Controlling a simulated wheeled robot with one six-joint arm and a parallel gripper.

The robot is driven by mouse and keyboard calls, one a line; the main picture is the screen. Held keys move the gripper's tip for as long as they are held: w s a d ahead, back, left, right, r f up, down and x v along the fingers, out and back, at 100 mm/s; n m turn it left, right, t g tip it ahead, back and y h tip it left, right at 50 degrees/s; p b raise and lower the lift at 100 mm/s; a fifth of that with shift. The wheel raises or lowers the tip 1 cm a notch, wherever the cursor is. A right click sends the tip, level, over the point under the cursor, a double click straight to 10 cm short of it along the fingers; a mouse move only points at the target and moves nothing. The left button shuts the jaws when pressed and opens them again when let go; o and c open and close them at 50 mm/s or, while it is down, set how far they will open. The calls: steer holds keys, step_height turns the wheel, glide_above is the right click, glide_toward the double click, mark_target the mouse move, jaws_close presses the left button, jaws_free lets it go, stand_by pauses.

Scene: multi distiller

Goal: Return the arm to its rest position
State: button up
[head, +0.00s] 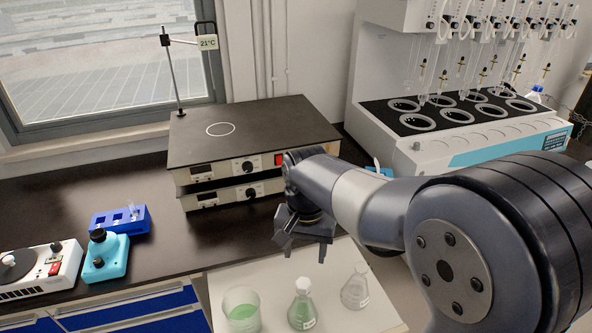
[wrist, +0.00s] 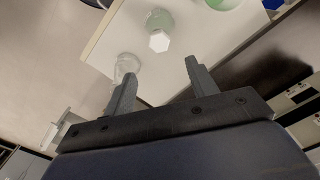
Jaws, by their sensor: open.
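My gripper (head: 304,240) hangs from my grey arm above the back edge of a pale board. In the wrist view my gripper (wrist: 158,80) shows two grey fingers spread apart with nothing between them. A flask of green liquid with a white stopper (head: 302,304), a beaker of green liquid (head: 241,310) and a clear flask (head: 355,287) stand on the board. In the wrist view the clear flask (wrist: 127,64) shows close to the left finger. The stoppered flask (wrist: 159,22) is farther off.
A stacked hotplate unit (head: 235,140) stands behind my gripper on the dark bench. The multi distiller (head: 455,110) is at the back right. A blue rack (head: 112,219), a turquoise device (head: 105,257) and a white stirrer (head: 37,272) are at left. The pale board (head: 270,268) sits in front.

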mark_target(304, 281)
step_height(304, 281, down, 10)
steer(key=shift+r, duration=0.1)
steer(key=shift+r+p, duration=0.3)
steer(key=shift+p, duration=0.1)
steer(key=shift+f, duration=0.15)
